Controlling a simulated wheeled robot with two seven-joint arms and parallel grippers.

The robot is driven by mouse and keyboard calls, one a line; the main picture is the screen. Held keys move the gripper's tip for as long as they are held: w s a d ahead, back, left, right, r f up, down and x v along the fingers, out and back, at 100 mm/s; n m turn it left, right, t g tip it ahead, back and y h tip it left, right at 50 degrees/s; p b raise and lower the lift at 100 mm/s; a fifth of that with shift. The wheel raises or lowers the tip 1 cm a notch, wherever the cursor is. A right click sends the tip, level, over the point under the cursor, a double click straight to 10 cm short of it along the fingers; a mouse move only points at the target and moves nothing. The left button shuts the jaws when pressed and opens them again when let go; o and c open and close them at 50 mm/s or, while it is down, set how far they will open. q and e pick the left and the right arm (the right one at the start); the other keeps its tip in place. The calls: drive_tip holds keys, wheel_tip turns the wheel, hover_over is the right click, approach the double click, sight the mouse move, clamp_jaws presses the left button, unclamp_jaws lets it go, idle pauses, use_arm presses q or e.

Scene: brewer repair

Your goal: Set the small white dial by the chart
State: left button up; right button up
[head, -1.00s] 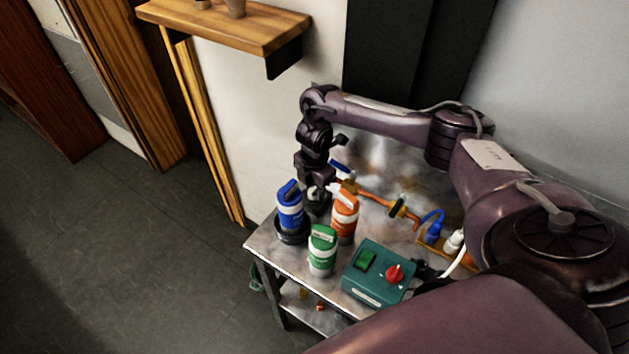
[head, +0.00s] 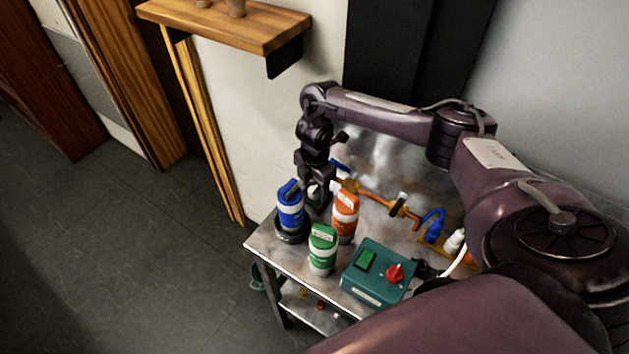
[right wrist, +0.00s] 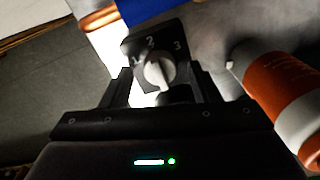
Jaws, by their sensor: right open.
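The small white dial (right wrist: 159,71) sits on a dark plate (right wrist: 174,44) marked 1, 2 and 3 in the right wrist view. Its ridge stands roughly upright, near the 2; the exact setting is hard to tell. My right gripper (right wrist: 163,88) is open, with one finger on each side of the dial. I cannot tell whether either finger touches it. In the head view my right gripper (head: 318,204) is low behind the blue and orange bottles, partly hidden. I cannot make out a chart. My left gripper is not in view.
A blue bottle (head: 290,208), an orange bottle (head: 345,218) and a green bottle (head: 322,250) stand close to my right gripper on the bench (head: 272,253). A teal box (head: 377,277) with a red knob is at the front. A wooden shelf (head: 230,26) juts from the wall.

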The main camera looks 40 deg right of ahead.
sight(314, 188)
wheel_tip(314, 188, up, 7)
drive_tip(key=shift+r+p, duration=0.15)
drive_tip(key=shift+p, duration=0.35)
